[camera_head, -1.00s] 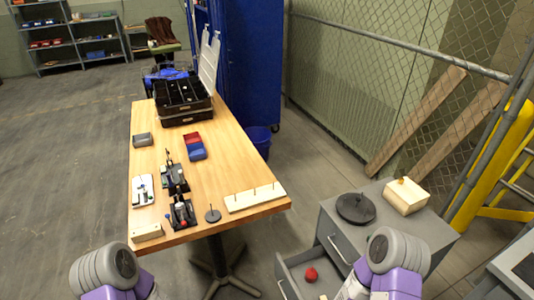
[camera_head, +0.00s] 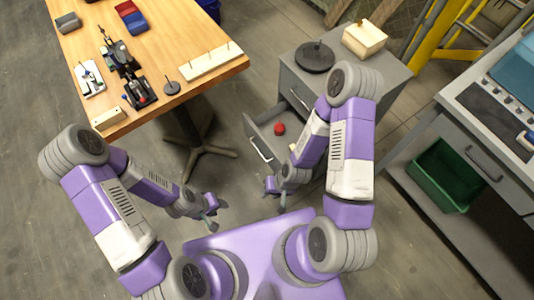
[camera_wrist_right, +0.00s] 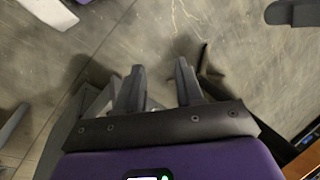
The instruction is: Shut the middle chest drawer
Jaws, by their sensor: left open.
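The grey chest (camera_head: 388,72) stands right of the wooden table. One of its drawers (camera_head: 254,131) is pulled out, below a closed upper drawer with a handle (camera_head: 300,99). A red round object (camera_head: 279,129) lies inside the open drawer; my right arm hides part of the drawer. My right gripper (camera_head: 277,197) is just in front of the drawer's front, pointing down, and looks apart from it. The right wrist view shows its two fingers (camera_wrist_right: 158,88) apart with nothing between them. My left gripper (camera_head: 213,220) is open and empty over the floor, left of the drawer.
A dark disc (camera_head: 314,57) and a light box (camera_head: 365,38) sit on the chest. The wooden table (camera_head: 190,95) with tools and a peg board is at upper left. A workbench (camera_head: 465,105) with a green bin (camera_head: 440,177) is at right. Floor between table and drawer is partly clear.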

